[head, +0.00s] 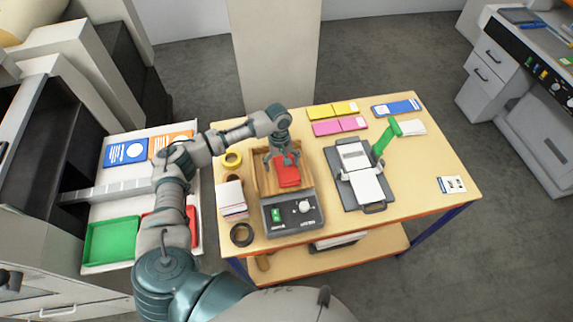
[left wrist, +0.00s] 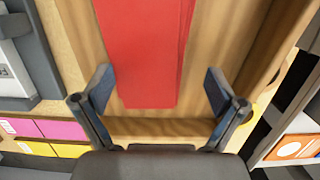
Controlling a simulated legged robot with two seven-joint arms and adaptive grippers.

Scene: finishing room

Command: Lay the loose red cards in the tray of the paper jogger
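The paper jogger (head: 292,212) stands on the wooden table, with a grey control panel in front and a wooden tray (head: 262,182) behind it. Red cards (head: 288,176) lie in this tray, and they also show in the left wrist view (left wrist: 146,55) as a flat red stack on the wood. My left gripper (head: 284,163) is over the tray at the far end of the cards. In the left wrist view the gripper (left wrist: 157,84) has its fingers spread, with nothing clasped between them; the cards' end lies between and beyond them. My right gripper is not in view.
A grey stapler-like press with a green lever (head: 384,138) stands right of the jogger. Yellow (head: 332,109) and pink cards (head: 340,126) lie behind it. Yellow tape (head: 232,160), white cards (head: 231,198) and black tape (head: 241,234) are at the left. A green tray (head: 110,242) sits on the side bench.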

